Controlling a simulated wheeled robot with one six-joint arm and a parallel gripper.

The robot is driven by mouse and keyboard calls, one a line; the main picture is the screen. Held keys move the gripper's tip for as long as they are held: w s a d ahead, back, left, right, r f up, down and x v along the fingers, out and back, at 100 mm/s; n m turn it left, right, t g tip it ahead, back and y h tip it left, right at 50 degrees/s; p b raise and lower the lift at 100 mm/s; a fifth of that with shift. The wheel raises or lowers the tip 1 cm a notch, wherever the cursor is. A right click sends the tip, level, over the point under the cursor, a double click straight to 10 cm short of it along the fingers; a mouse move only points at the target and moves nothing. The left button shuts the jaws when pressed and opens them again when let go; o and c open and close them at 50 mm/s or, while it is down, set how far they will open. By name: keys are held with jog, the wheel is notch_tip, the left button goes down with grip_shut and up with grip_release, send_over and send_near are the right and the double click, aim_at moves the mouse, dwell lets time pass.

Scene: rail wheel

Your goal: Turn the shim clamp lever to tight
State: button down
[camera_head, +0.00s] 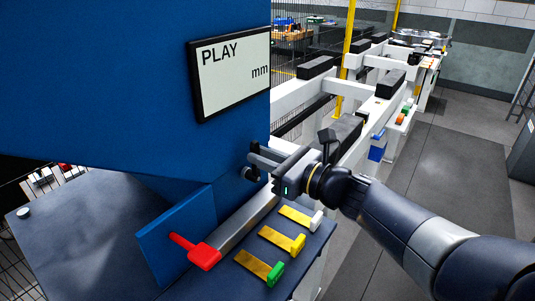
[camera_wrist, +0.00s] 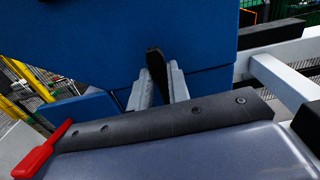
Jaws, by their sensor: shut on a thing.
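A black lever (camera_wrist: 155,63) stands up against the blue housing in the wrist view. The two grey fingers of my gripper (camera_wrist: 159,88) are on either side of it, shut on it. In the head view my gripper (camera_head: 259,161) reaches in from the right to the lower right edge of the blue housing. A dark round part (camera_head: 249,173) shows there by the fingertips; most of the lever is hidden. I cannot read any tight or loose mark.
A red handle (camera_head: 204,257) sits at the near end of a grey metal bar (camera_head: 240,224). Several yellow strips (camera_head: 277,239) with coloured ends lie on the dark table (camera_head: 90,250). A display (camera_head: 231,76) on the blue housing (camera_head: 110,70) reads "PLAY mm". White rails (camera_head: 305,95) stand behind.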

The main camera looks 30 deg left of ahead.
jog(key=shift+w+m, duration=0.15)
jog(key=shift+m, duration=0.15)
jog(key=c, duration=1.3)
grip_release()
jog(key=shift+c, duration=0.2)
jog(key=s+d+b, duration=0.1)
jog(key=d+b, duration=0.1)
jog(key=d, duration=0.8)
jog(key=shift+s+d+b, duration=0.25)
jog(key=shift+d+b, duration=0.05)
jog(key=shift+d, duration=0.1)
jog(key=shift+a, duration=0.1)
jog(key=w+a+p, duration=0.1)
jog(key=a+p, duration=0.1)
jog(key=a, duration=0.8)
jog(key=shift+w+a, duration=0.15)
jog(key=shift+a, duration=0.2)
